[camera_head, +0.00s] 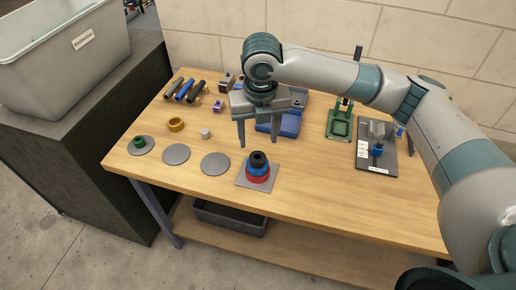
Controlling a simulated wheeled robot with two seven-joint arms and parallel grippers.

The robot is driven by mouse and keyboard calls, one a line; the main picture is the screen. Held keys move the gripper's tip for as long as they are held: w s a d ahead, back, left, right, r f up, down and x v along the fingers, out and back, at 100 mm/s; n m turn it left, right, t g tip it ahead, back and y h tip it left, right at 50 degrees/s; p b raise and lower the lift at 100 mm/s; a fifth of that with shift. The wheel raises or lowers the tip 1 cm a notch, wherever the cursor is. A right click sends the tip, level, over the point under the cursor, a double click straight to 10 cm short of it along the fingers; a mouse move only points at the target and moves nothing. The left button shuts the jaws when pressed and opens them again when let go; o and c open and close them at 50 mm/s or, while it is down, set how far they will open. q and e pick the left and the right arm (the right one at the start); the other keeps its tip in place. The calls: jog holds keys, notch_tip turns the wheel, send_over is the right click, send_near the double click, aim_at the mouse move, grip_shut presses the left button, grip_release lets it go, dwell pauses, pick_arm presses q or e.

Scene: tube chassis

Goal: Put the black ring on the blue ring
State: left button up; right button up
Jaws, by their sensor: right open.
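The black ring (258,158) sits on top of the blue ring (258,170). Under them is a red ring (257,179), and the stack stands on a square grey plate (243,180) near the table's front edge. My right gripper (258,143) is open, with its fingers pointing down just above and behind the stack. It holds nothing that I can see. My left gripper is not in view.
On the wooden table (310,190), grey discs (215,163) lie left of the stack, one with a green ring (139,141). A blue tray (287,124) and a dark board (372,160) are farther right.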

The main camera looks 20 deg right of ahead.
jog(key=shift+s+r+b, duration=0.15)
jog(key=shift+r+b, duration=0.05)
jog(key=shift+r, duration=0.75)
jog(key=shift+s+r+b, duration=0.1)
jog(key=shift+r+b, duration=0.05)
jog(key=shift+r, duration=0.8)
jog(key=shift+f, duration=0.1)
